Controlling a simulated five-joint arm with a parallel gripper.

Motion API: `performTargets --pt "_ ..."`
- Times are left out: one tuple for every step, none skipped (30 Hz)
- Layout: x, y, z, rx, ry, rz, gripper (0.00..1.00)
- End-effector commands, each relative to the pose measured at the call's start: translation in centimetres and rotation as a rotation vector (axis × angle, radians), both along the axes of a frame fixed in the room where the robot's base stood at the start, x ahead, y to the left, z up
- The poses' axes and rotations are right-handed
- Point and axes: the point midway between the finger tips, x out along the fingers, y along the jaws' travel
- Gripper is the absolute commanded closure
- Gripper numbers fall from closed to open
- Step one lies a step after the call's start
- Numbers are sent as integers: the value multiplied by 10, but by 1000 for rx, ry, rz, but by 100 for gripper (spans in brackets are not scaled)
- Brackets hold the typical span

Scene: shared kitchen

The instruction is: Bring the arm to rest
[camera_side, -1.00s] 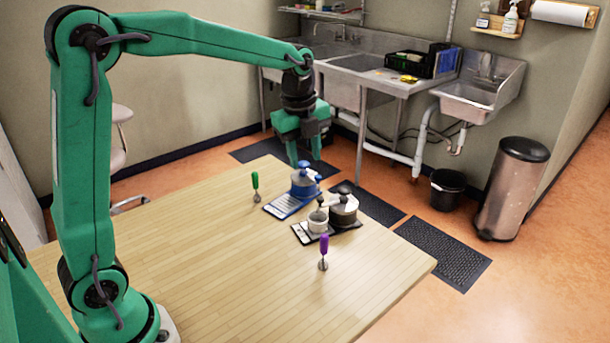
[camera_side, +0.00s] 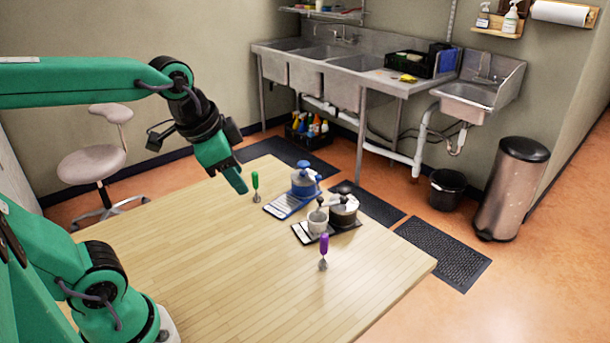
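My gripper (camera_side: 236,180) is in the air above the left back part of the wooden table (camera_side: 190,260), to the left of the green-handled tool. It points down and to the right. Its fingers are seen edge-on, so I cannot tell whether they are open or shut. I see nothing hanging from it.
On the table stand a green-handled tool (camera_side: 255,185), a blue-lidded pot (camera_side: 304,182) on a blue board, a dark pot (camera_side: 344,209), a white cup (camera_side: 317,222) and a purple-handled tool (camera_side: 323,250). The table's front left is clear. A stool (camera_side: 92,163) stands behind.

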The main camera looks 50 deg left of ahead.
Motion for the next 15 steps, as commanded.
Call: performTargets --pt "-9 -1 -2 -26 -18 55 61" --pt "-13 -1 -3 -43 -26 90 61" --pt "-19 -2 -5 -64 -37 135 61" --pt "-23 -2 -7 -79 -43 166 61" --pt "-26 -2 -9 -94 -50 195 61" --pt "-30 -3 -11 -112 -56 230 61" --pt "-33 -3 -12 -124 -62 252 61" --pt "-35 -3 -13 -134 -67 273 61" --pt "-37 -3 -15 -147 -72 295 61" --pt "-39 -3 -16 -155 -74 311 61" --pt "-40 -3 -16 -161 -77 321 61" --pt "-41 -3 -17 -168 -79 334 61" --pt "-42 -3 -18 -170 -80 340 61" --pt "-42 -3 -18 -172 -80 344 61" --pt "-43 -3 -18 -175 -80 348 61"
